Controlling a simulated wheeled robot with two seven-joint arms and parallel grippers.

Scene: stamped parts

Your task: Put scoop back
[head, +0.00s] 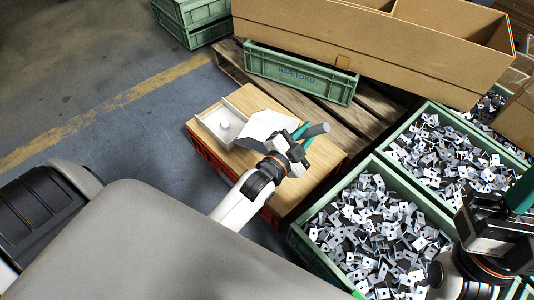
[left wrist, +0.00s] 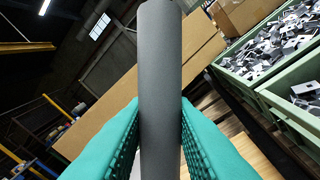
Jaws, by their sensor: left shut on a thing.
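The scoop (head: 264,127) has a white pan and a dark grey handle, which also stands upright in the left wrist view (left wrist: 160,85). My left gripper (head: 303,134) is shut on the handle, with its teal fingers on both sides of it in the left wrist view (left wrist: 160,130). The scoop is over the wooden board (head: 262,98), beside a white tray (head: 205,112) with a round white knob-like thing in it. I cannot tell whether the pan touches the board. My right gripper (head: 520,192) is at the right edge, partly cut off; its fingertips are not clear.
Green crates (head: 295,232) full of grey stamped parts (head: 370,235) stand at the right. A large cardboard box (head: 370,45) and an empty-looking green crate (head: 300,75) are at the back on a wooden pallet (head: 375,105). The floor at the left is clear.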

